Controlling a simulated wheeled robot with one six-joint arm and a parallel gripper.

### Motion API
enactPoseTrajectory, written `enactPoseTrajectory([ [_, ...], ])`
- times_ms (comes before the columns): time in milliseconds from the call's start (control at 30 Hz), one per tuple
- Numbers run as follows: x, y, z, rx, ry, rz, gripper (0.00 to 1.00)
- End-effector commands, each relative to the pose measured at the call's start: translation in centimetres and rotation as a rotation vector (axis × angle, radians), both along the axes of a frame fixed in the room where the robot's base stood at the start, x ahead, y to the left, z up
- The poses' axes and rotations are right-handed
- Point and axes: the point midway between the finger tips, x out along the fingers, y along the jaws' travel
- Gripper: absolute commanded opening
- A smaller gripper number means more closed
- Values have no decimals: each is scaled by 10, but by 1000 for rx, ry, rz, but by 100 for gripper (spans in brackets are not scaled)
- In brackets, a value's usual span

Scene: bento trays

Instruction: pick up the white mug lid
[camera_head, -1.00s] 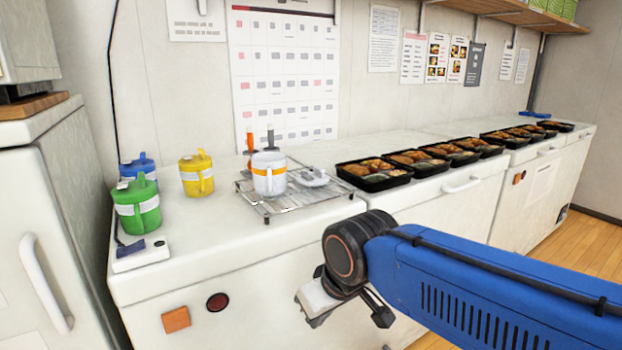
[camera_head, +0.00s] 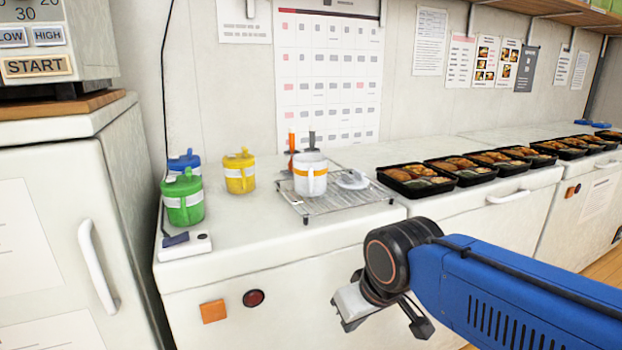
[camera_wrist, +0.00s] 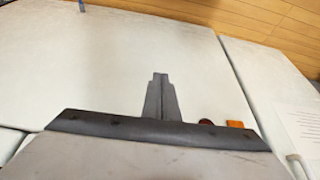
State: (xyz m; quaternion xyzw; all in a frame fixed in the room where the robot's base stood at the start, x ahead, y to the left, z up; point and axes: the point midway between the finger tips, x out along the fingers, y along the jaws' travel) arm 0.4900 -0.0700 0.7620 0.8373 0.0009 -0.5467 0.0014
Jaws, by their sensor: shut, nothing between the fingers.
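The white mug lid (camera_head: 352,180) lies on the right part of a wire rack (camera_head: 318,207) on the counter, in the head view. Just left of it stands the white mug (camera_head: 310,176) with an orange band, open at the top as far as I can tell. My gripper is low in front of the counter in the head view, below the rack and apart from the lid. In the wrist view my gripper (camera_wrist: 160,77) has its fingers together with nothing between them. The lid does not show in the wrist view.
Green (camera_head: 183,198), blue (camera_head: 186,161) and yellow (camera_head: 240,172) lidded mugs stand left of the rack. Two upright handled tools (camera_head: 291,142) are behind the white mug. Several black food trays (camera_head: 410,190) line the counter to the right. A fridge (camera_head: 60,190) is at far left.

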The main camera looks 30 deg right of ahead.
Motion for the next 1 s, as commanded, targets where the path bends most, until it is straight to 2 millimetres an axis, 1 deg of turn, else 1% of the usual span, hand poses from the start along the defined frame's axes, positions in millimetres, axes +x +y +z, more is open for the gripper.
enactPoseTrajectory([
  [333,0,0,0,0,0,0,0],
  [433,2,0,3,-3,2,5,24],
  [533,10,-3,16,-20,12,35,48],
  [567,15,-4,24,-29,16,51,55],
  [600,22,-6,34,-43,25,77,58],
  [667,34,-10,54,-68,41,127,58],
  [700,44,-13,69,-86,53,164,58],
  [767,58,-18,91,-113,72,225,58],
  [800,67,-22,105,-131,84,265,58],
  [1000,114,-43,171,-205,146,469,58],
])
